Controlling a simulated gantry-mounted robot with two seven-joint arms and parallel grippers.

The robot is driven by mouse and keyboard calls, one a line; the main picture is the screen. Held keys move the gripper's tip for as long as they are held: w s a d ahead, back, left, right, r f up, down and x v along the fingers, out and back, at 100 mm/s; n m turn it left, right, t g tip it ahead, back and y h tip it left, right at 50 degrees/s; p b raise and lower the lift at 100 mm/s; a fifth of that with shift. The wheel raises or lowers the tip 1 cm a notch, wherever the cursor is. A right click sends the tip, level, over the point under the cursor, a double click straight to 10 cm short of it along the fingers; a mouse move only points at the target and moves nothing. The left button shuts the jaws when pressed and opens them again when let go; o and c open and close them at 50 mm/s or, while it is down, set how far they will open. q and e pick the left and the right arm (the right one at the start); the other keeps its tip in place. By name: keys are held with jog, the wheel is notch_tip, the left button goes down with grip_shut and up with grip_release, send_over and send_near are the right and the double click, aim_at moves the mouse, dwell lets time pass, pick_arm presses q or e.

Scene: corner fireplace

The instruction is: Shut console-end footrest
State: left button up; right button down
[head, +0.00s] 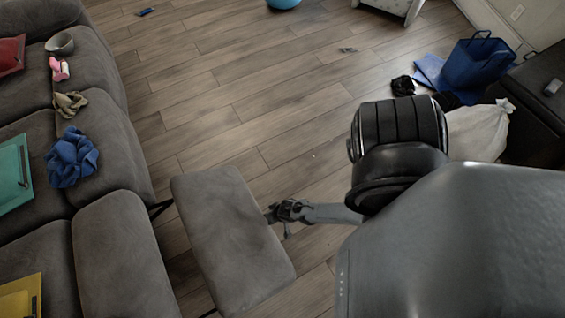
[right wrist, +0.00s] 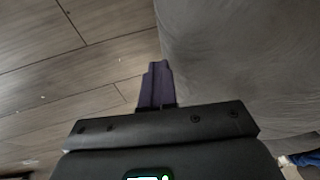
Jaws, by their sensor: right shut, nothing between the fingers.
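The raised footrest (head: 222,235) is a grey padded panel standing out from the grey sofa (head: 115,255) on dark metal links, with a gap of floor between them. My right gripper (head: 272,214) is at the footrest's outer edge, on the side away from the sofa. Its fingers look shut and empty. In the right wrist view the shut fingers (right wrist: 157,84) are beside the grey fabric of the footrest (right wrist: 240,65); I cannot tell whether they touch it. My left gripper is not in view.
A blue bag (head: 475,65), a white sack (head: 478,132) and a dark cabinet (head: 540,100) stand at right. The middle of the wooden floor (head: 240,90) is mostly clear.

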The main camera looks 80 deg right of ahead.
aim_at(261, 229)
jog(key=w+a+f+b, duration=0.1)
jog(key=a, duration=0.1)
jog(key=w+a+f+b, duration=0.1)
jog(key=a+f, duration=0.1)
jog(key=w+a+f+b, duration=0.1)
jog(key=w+a+f, duration=0.1)
jog(key=a, duration=0.1)
jog(key=shift+w+f, duration=0.1)
jog(key=shift+f, duration=0.05)
jog(key=shift+s+d+f+b, duration=0.1)
jog(key=shift+d+f+b, duration=0.25)
jog(key=shift+d, duration=0.25)
jog(key=shift+s+d+f+b, duration=0.1)
jog(key=shift+d+f+b, duration=0.25)
jog(key=shift+d, duration=0.2)
jog(key=shift+w+a, duration=0.1)
jog(key=shift+a, duration=0.05)
jog(key=shift+w+a+f, duration=0.1)
jog(key=shift+w+a, duration=0.25)
jog(key=shift+a, duration=0.05)
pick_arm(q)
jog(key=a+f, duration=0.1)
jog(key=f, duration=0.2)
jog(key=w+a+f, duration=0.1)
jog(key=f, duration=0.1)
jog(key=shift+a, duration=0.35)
pick_arm(e)
jog(key=shift+s+d, duration=0.1)
jog(key=shift+s, duration=0.05)
jog(key=shift+f, duration=0.1)
